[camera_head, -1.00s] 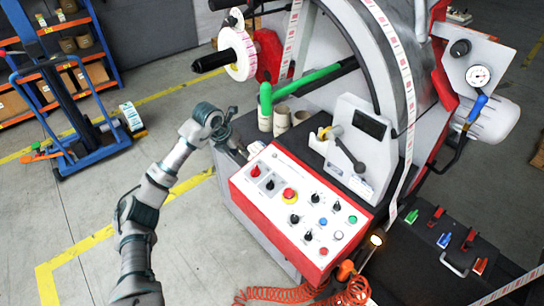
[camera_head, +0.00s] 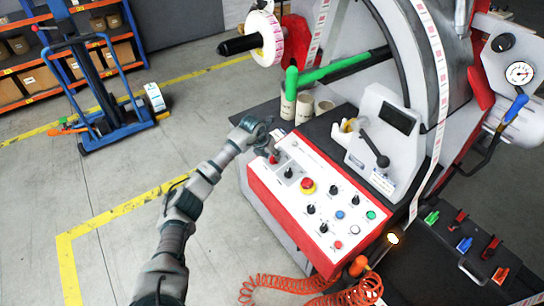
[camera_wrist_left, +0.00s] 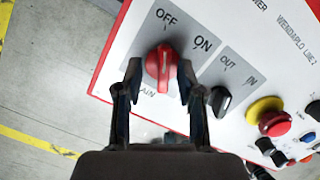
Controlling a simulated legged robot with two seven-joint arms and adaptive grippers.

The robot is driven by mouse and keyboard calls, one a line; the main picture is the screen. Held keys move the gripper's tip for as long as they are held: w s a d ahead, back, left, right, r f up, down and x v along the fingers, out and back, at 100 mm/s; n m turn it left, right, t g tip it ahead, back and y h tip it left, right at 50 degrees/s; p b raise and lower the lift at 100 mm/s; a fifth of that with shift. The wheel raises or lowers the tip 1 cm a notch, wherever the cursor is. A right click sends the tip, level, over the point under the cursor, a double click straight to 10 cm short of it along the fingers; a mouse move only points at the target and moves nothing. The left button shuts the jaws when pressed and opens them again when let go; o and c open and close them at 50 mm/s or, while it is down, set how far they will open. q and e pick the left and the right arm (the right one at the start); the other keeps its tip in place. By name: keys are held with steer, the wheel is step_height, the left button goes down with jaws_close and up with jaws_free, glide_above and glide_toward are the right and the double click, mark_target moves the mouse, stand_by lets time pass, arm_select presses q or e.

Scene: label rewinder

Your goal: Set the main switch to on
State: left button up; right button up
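The main switch (camera_wrist_left: 160,66) is a red rotary knob on a grey plate marked OFF and ON, at the corner of the control panel. Its grip stands roughly upright in the left wrist view, pointing nearer OFF than ON. In the head view the main switch (camera_head: 273,159) shows just beside my left gripper (camera_head: 262,142). In the left wrist view my left gripper (camera_wrist_left: 160,69) is open, with one fingertip on each side of the knob. I cannot tell whether the fingers touch it. My right gripper is not in view.
The white control panel (camera_head: 325,184) has a red edge. A black IN/OUT switch (camera_wrist_left: 220,100) sits right beside the main switch, then a red emergency stop (camera_wrist_left: 274,123) on yellow. Paper cores (camera_head: 304,107) stand above the panel.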

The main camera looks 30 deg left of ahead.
arm_select(q)
steer(key=shift+w+f, duration=0.15)
steer(key=shift+f, duration=0.1)
steer(key=shift+d, duration=0.2)
jaws_close()
